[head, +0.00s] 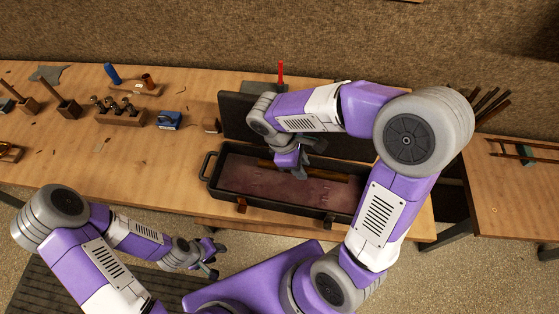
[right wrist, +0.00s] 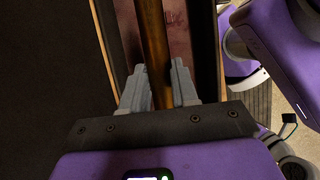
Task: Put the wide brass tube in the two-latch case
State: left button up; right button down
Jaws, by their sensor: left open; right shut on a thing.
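The two-latch case (head: 212,185) stands open on the bench, its dark lid tilted back and its lining reddish. Two latches show on its front, a brown left one (head: 241,205) and a dark right one (head: 328,222). The wide brass tube (head: 330,174) lies lengthwise over the case's inside, near its back wall; my right arm hides part of it. My right gripper (head: 301,167) is shut on the tube, which runs between its fingers in the right wrist view (right wrist: 153,45). I cannot tell whether the tube touches the lining. My left gripper (head: 211,258) is open and empty, in front of the bench.
A blue box (head: 169,120), a wooden rack with brass parts (head: 121,115) and wooden blocks stand on the bench left of the case. A red-handled tool (head: 281,72) stands behind the lid. Another bench (head: 510,200) is at the right. Bare bench lies left of the case.

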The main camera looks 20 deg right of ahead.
aim_at(303, 189)
jog(key=shift+w+f, duration=0.15)
jog(key=shift+f, duration=0.15)
jog(key=f+b, duration=0.1)
jog(key=f, duration=0.1)
jog(key=f+b, duration=0.1)
jog(key=f, duration=0.1)
jog(key=shift+s, duration=0.4)
jog(key=shift+w+f+b, duration=0.2)
jog(key=shift+f+b, duration=0.7)
jog(key=shift+f, duration=1.7)
jog(key=shift+f, duration=0.1)
jog(key=c, duration=0.9)
grip_release()
jog(key=shift+o, duration=0.2)
jog(key=p+v, duration=0.4)
jog(key=v, duration=0.8)
jog(key=shift+s, duration=0.1)
